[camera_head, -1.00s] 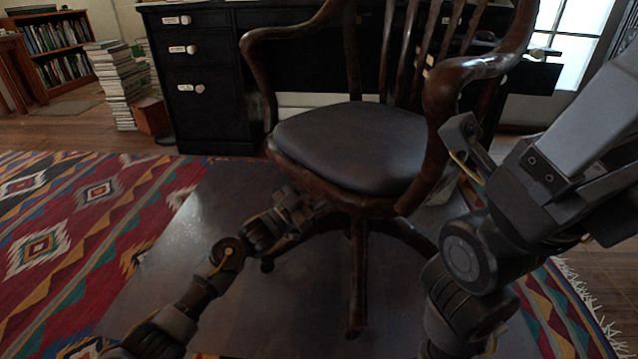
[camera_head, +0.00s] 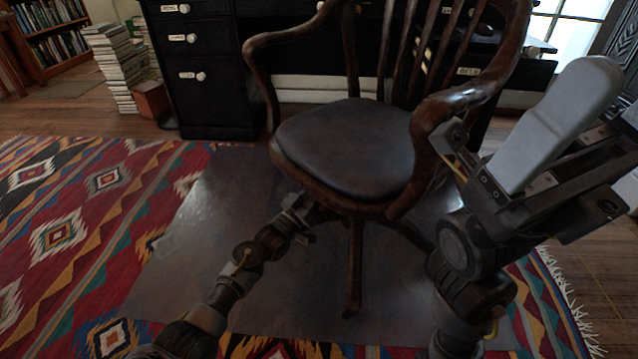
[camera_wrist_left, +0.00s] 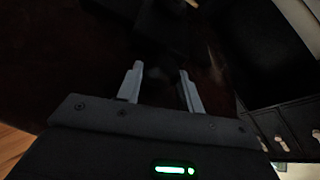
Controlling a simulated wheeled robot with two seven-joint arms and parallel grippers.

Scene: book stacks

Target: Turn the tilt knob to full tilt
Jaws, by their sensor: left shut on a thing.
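The wooden swivel chair has a dark seat (camera_head: 350,146) and a curved right armrest (camera_head: 462,102). My left gripper (camera_head: 312,212) is under the seat's front left edge, with its fingers up against the chair's underside. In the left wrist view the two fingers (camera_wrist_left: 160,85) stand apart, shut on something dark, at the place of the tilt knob. The knob's outline is lost in the dark, so its turn cannot be read. My right gripper (camera_head: 455,138) is beside the right armrest, close to it; whether it touches or grips it is unclear.
A black desk (camera_head: 222,104) with white-knobbed drawers stands behind the chair. A stack of books (camera_head: 113,70) and a bookcase (camera_head: 50,45) are at the back left. A dark mat (camera_head: 190,270) lies under the chair over a patterned rug (camera_head: 75,220). The left floor is clear.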

